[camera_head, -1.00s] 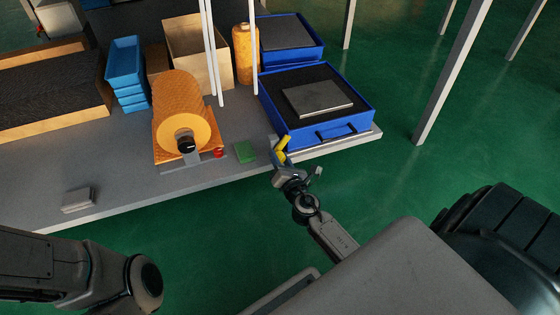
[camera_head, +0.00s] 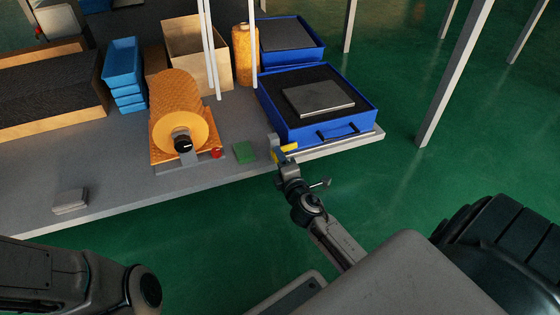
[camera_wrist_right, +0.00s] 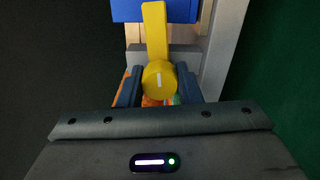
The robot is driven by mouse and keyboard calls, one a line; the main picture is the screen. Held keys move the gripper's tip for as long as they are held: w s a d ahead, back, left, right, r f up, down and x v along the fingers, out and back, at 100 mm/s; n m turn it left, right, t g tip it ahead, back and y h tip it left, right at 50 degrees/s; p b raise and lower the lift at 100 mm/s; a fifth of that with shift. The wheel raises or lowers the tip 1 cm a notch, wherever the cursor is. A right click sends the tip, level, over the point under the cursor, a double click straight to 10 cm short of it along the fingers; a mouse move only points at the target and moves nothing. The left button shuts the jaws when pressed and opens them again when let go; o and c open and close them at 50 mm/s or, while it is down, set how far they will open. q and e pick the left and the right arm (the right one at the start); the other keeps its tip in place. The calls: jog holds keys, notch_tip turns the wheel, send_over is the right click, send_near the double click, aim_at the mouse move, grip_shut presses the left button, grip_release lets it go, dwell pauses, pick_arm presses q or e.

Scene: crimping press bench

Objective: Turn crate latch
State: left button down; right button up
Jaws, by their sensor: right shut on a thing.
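The blue crate (camera_head: 293,133) stands at the right end of the bench, with black lining and a grey plate on top. The yellow latch (camera_head: 290,147) is at its front left corner, its lever pointing right in the head view. In the right wrist view the latch's round hub (camera_wrist_right: 160,82) sits between my fingers and its lever (camera_wrist_right: 155,32) runs up toward the blue crate. My right gripper (camera_head: 277,152) is shut on the latch; its fingers (camera_wrist_right: 159,88) flank the hub. My left gripper is out of view; only its arm shows at lower left.
A green block (camera_head: 244,152) lies near the latch. Blue bins (camera_head: 124,77) stand farther back. A white post (camera_head: 452,75) rises at right; green floor is open in front.

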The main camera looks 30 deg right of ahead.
jog(key=shift+f+m, duration=0.1)
jog(key=shift+m, duration=0.5)
jog(key=o, duration=1)
jog(key=shift+s, duration=0.1)
jog(key=v, duration=1)
jog(key=shift+s+a, duration=0.15)
jog(key=shift+s, duration=0.15)
